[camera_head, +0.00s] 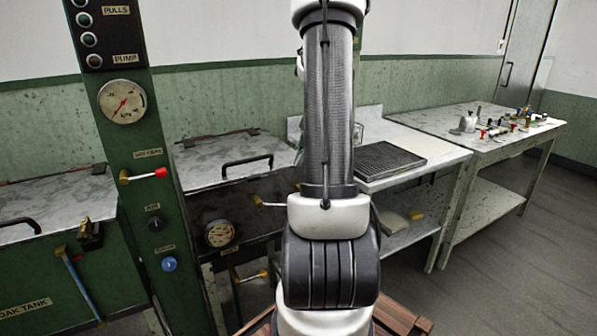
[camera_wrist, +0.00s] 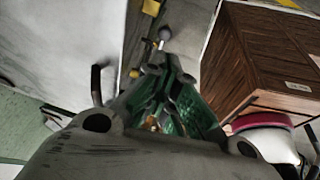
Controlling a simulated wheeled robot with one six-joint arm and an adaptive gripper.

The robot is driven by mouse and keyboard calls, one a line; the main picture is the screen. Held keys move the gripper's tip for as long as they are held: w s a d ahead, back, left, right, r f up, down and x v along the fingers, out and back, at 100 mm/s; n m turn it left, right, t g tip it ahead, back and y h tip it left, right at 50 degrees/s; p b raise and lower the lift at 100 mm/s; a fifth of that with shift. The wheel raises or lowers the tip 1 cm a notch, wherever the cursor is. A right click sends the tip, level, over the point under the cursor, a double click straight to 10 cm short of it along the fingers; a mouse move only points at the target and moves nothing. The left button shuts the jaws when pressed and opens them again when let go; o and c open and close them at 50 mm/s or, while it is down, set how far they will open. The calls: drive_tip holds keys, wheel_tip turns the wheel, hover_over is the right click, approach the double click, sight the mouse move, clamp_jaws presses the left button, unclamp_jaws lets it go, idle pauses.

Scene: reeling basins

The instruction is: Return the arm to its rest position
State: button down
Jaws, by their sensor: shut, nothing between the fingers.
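My arm rises upright through the middle of the head view, with its upper end cut off by the top edge. My gripper is out of the head view. In the wrist view my gripper (camera_wrist: 166,72) shows with its dark and green fingers close together, shut and empty. A white surface lies left of the fingers and a brown wooden box (camera_wrist: 268,58) to their right. I see no contact with either.
A green control post (camera_head: 135,190) with gauge and knobs stands left. Behind my arm is a lidded basin (camera_head: 225,157). Right are a bench with a dark grate (camera_head: 385,160) and a table (camera_head: 440,122) with small items. Floor (camera_head: 530,230) at far right is clear.

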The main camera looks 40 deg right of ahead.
drive_tip(key=shift+v, duration=0.75)
drive_tip(key=s+a+r+m+h, duration=0.1)
drive_tip(key=s+a+r+m, duration=0.2)
drive_tip(key=a, duration=0.4)
drive_tip(key=s+a+r+m+t+h, duration=0.1)
drive_tip(key=s+a+r+m, duration=0.2)
drive_tip(key=s+a+m, duration=0.3)
drive_tip(key=s+a+r+m+t+h, duration=0.1)
drive_tip(key=s+a+r+m, duration=0.3)
drive_tip(key=a, duration=0.6)
drive_tip(key=m, duration=0.2)
drive_tip(key=shift+s+m+h, duration=0.25)
drive_tip(key=shift+m+h, duration=0.05)
drive_tip(key=shift+h, duration=0.1)
